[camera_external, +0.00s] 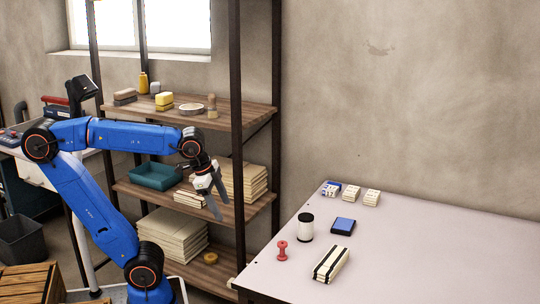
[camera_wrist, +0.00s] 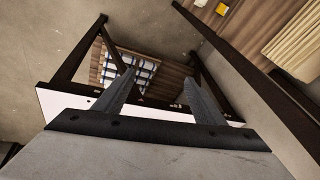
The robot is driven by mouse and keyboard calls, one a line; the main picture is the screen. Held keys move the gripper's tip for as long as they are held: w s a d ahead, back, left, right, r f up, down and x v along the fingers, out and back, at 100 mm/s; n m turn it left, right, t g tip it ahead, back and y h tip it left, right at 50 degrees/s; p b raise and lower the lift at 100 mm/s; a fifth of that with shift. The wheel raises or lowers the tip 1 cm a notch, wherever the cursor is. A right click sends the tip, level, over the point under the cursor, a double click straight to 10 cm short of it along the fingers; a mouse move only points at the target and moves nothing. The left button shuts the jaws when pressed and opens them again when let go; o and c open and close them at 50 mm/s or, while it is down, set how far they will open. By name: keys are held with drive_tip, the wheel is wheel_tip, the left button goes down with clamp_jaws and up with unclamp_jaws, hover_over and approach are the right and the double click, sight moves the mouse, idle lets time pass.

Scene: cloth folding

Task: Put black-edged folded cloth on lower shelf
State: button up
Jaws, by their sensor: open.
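A cream folded cloth with black bands (camera_external: 331,264) lies flat on the pale table (camera_external: 430,240), near its front edge. My gripper (camera_external: 217,195) is in front of the shelf rack at about middle-shelf height, left of the table and well apart from that cloth. Its two fingers are spread and nothing is between them in the wrist view (camera_wrist: 158,78). The rack's lower shelf (camera_external: 226,266) carries a tall stack of cream cloths (camera_external: 170,238) and a small yellow ring. The black-banded cloth is not recognisable in the wrist view.
The middle shelf holds a teal bin (camera_external: 154,176), a small striped pile (camera_external: 188,198) and a cream stack (camera_external: 243,182). Dark rack posts (camera_external: 237,130) stand close to my gripper.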

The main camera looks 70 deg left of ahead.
drive_tip(key=s+a+f+n, duration=0.2)
drive_tip(key=s+f+n, duration=0.3)
drive_tip(key=s+f, duration=0.1)
drive_tip(key=shift+s+a+t, duration=0.4)
drive_tip(key=shift+o, duration=0.4)
drive_tip(key=shift+s+f+n, duration=0.3)
drive_tip(key=shift+f+n, duration=0.05)
drive_tip(key=shift+n, duration=0.15)
